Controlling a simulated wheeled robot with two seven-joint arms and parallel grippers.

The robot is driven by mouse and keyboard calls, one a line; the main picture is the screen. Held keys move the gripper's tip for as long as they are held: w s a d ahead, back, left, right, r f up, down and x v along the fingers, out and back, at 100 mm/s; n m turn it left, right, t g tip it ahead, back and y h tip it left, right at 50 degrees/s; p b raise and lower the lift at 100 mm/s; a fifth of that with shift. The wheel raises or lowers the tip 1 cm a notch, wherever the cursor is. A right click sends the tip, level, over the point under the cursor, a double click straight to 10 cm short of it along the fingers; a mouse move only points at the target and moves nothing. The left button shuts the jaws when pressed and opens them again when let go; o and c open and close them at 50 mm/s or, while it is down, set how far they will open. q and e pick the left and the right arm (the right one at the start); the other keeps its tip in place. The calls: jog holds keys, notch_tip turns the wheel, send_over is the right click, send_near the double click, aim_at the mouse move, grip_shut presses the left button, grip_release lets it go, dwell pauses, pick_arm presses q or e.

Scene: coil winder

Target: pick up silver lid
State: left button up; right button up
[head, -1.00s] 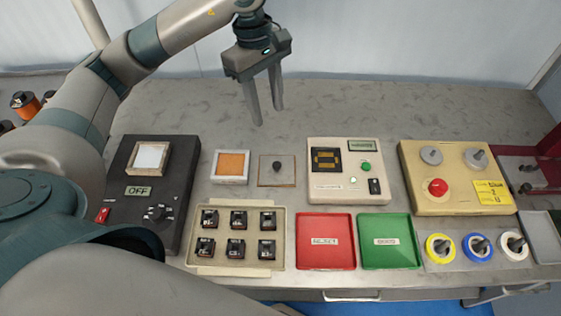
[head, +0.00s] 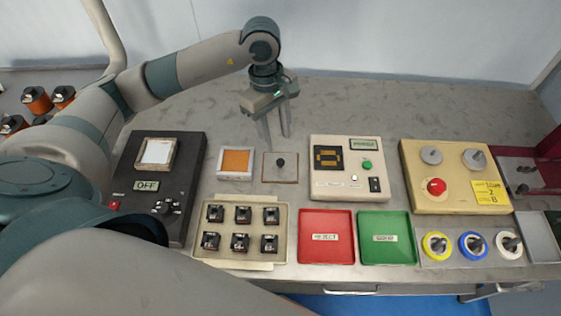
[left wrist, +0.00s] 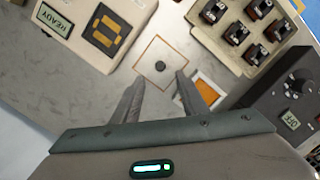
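The silver lid (head: 288,176) is a flat square grey plate with a thin brownish edge and a dark round knob (head: 280,162) in its middle. It lies on the bench between the orange-topped square and the white tester. In the left wrist view the lid (left wrist: 170,50) is just past my fingertips, with the knob roughly between their lines. My left gripper (head: 277,141) is open and empty, pointing down above and slightly behind the lid, apart from it. Its two spread fingers also show in the left wrist view (left wrist: 158,80). My right gripper is not in view.
An orange-topped white square (head: 236,162) sits close left of the lid, and the white tester box (head: 326,186) right. A beige tray (head: 226,229) of several black parts lies in front. Red (head: 325,252) and green (head: 387,252) trays lie front right. The bench behind is clear.

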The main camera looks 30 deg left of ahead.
aim_at(280, 161)
pick_arm(q)
jog(key=shift+s+d+f+p, duration=0.1)
jog(key=shift+d+f+p, duration=0.1)
jog(key=shift+f, duration=0.7)
jog(key=shift+d+f+p, duration=0.1)
jog(key=shift+f+p, duration=0.05)
jog(key=shift+f, duration=0.75)
jog(key=shift+s+f+p, duration=0.1)
jog(key=shift+f+p, duration=0.55)
jog(key=shift+p, duration=0.15)
jog(key=f, duration=0.1)
jog(key=f+p, duration=0.1)
jog(key=f, duration=0.1)
jog(key=shift+d, duration=0.25)
jog(key=shift+f, duration=0.4)
jog(key=shift+c, duration=0.4)
grip_shut()
